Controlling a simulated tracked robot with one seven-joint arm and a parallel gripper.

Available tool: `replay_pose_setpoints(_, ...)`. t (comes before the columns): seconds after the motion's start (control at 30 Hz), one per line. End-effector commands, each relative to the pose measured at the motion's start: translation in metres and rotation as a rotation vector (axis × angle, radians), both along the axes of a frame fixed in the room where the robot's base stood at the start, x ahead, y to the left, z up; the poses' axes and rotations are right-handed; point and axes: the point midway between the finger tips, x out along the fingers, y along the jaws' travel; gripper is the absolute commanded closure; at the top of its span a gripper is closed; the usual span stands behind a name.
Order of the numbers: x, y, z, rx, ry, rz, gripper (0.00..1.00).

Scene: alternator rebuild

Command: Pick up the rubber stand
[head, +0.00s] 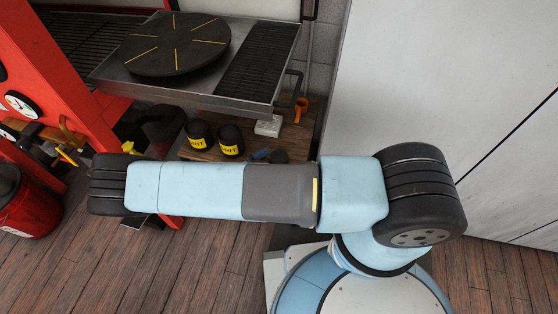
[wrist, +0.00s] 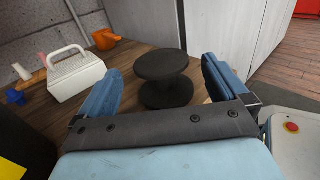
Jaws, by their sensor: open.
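The rubber stand (wrist: 166,68) is a black spool shape with a wide round top, a narrower waist and a wide base. It stands upright on a wooden surface in the wrist view. My gripper (wrist: 163,66) is open, with one blue finger left of the stand and one right of it. I see no contact, and a gap shows on the left. The front bar of my gripper hides part of the area before the stand's base. In the head view a small dark shape (head: 279,156) behind my arm may be the stand; my gripper is not visible there.
A white handled box (wrist: 76,76) and an orange can (wrist: 106,39) stand left of the stand. A pale cabinet (wrist: 228,35) rises behind it. In the head view, black tubs (head: 230,145) with yellow labels share the low wooden shelf, under a metal bench (head: 200,99).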

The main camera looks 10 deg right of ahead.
Motion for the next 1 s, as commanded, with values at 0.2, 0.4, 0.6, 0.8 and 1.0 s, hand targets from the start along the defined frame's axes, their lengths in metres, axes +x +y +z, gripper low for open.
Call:
replay_pose_setpoints(0.2, 0.005, -0.010, 0.001, -0.001, 0.000, -0.001, 0.00)
replay_pose_setpoints(0.4, 0.018, -0.035, 0.003, -0.003, -0.001, -0.001, 0.00)
replay_pose_setpoints(0.6, 0.027, -0.049, 0.003, 0.000, 0.000, 0.000, 0.00)
replay_pose_setpoints(0.8, 0.028, -0.050, 0.003, 0.001, 0.000, 0.001, 0.00)
replay_pose_setpoints(1.0, 0.028, -0.049, 0.003, 0.001, 0.000, 0.001, 0.14)
